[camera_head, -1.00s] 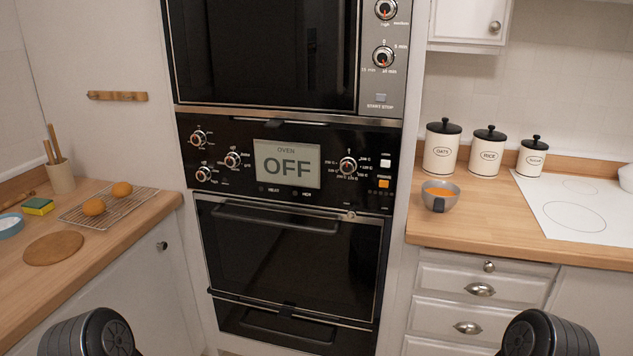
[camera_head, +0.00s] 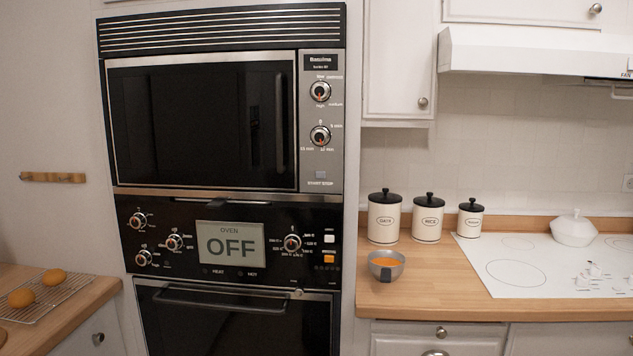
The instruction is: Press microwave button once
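The microwave (camera_head: 200,122) is built into the wall unit above the oven, with a dark closed door. Its grey control panel (camera_head: 321,150) is on the right side, with two round knobs (camera_head: 320,135) one above the other. The small square start/stop button (camera_head: 321,174) sits below the knobs, near the panel's bottom edge. Nothing covers the button. Neither of my grippers is in view.
The oven (camera_head: 235,320) below has a display reading OFF (camera_head: 231,244). To the right, a counter (camera_head: 400,298) holds a grey cup (camera_head: 386,266) and canisters (camera_head: 428,220). A range hood (camera_head: 540,50) juts out at upper right.

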